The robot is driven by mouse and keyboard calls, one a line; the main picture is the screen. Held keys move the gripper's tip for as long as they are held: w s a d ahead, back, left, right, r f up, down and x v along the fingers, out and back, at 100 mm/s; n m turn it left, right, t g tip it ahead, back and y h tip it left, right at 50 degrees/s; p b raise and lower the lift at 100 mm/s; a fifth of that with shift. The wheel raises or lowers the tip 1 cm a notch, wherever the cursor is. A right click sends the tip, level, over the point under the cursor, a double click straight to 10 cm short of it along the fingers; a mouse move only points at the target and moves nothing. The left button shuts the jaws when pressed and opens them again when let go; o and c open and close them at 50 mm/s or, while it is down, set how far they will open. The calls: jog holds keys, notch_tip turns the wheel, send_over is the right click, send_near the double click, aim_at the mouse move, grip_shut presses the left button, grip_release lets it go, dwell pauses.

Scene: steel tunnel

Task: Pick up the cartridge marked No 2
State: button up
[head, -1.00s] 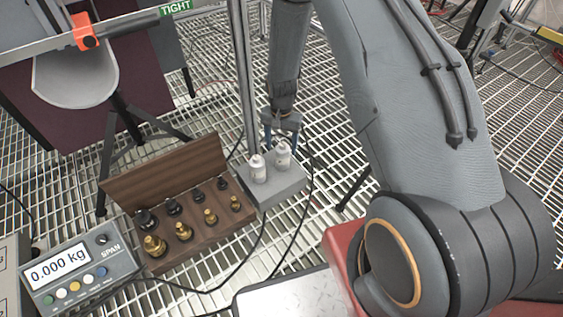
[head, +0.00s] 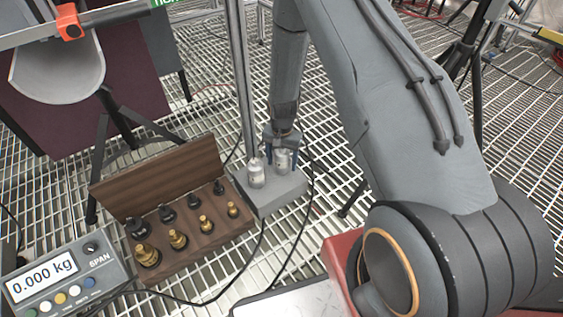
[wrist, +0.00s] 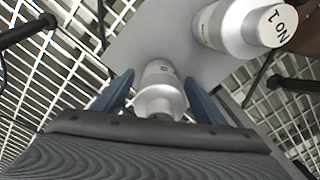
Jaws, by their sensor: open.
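Two small white cartridges stand side by side on a grey block (head: 283,193). The left cartridge (head: 256,173) is clear of my gripper; in the wrist view this cartridge (wrist: 245,28) shows "No 1" on its cap. The right cartridge (head: 282,161) is between the fingers of my gripper (head: 283,152); no number is readable on it. In the wrist view, the blue fingers of my open gripper (wrist: 162,98) are on either side of this second cartridge (wrist: 161,77), with a gap visible at the fingers. Its lower end is partly hidden.
A wooden case (head: 150,178) with several brass and black weights stands left of the block. A scale display (head: 62,280) reads 0.000 kg. A metal post (head: 240,85) rises just behind the block, and black cables cross the grating nearby.

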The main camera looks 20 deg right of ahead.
jog(key=shift+r, duration=0.1)
jog(key=c, duration=1.5)
